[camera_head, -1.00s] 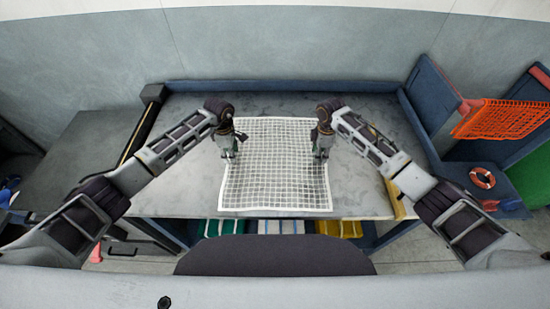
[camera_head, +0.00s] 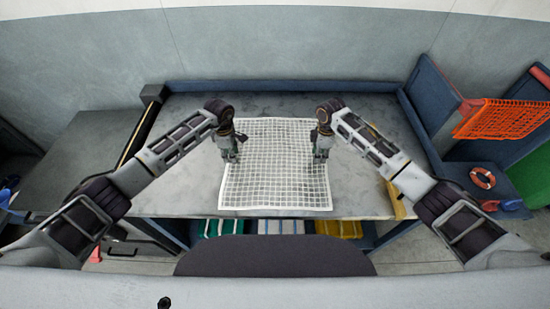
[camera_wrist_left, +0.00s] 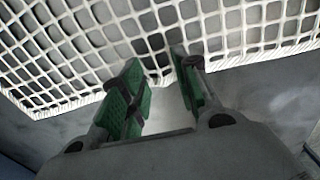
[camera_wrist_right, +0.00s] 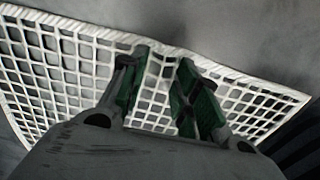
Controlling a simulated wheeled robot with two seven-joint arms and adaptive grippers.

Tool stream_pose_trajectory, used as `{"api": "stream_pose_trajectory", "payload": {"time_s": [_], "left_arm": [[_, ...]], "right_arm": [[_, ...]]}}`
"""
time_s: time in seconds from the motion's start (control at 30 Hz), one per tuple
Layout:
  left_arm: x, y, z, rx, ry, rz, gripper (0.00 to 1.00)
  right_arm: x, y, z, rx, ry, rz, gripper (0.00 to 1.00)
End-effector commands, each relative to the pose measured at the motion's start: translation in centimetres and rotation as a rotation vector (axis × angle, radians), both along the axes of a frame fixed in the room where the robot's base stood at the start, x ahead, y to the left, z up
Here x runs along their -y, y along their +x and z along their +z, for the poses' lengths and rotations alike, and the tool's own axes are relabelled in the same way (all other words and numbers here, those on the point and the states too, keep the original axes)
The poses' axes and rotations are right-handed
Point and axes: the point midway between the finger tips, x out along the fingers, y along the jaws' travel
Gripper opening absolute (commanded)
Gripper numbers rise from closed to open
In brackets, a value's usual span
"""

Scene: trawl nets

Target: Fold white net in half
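The white net (camera_head: 275,185) lies spread, unfolded, on the grey table, its near edge close to the table's front edge. My left gripper (camera_head: 231,159) points down at the net's left side. In the left wrist view, its green fingers (camera_wrist_left: 158,62) are apart, with the net's mesh (camera_wrist_left: 85,45) beyond the tips. My right gripper (camera_head: 320,158) points down at the net's right side. In the right wrist view, its fingers (camera_wrist_right: 163,60) are apart at the net's border (camera_wrist_right: 105,35), with mesh visible between them. I cannot tell whether either gripper touches the net.
An orange net (camera_head: 503,119) hangs at the right, above a lifebuoy ring (camera_head: 482,178). Coloured bins (camera_head: 281,227) stand beneath the table.

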Motion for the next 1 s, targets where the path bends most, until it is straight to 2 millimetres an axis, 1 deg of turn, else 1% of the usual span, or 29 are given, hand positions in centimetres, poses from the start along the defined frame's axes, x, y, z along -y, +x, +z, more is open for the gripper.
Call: {"api": "stream_pose_trajectory", "payload": {"time_s": [0.07,0.43,1.0], "left_arm": [[-0.04,-0.07,-0.11,-0.002,0.001,0.000,0.23],[-0.04,-0.10,-0.30,-0.003,0.001,0.000,0.00],[-0.05,-0.14,-0.35,-0.004,0.002,0.000,0.00]], "right_arm": [[0.04,-0.07,-0.13,-0.002,-0.001,0.000,0.23],[0.05,-0.11,-0.33,-0.003,-0.001,0.000,0.00],[0.05,-0.16,-0.38,-0.004,-0.002,0.000,0.00]]}}
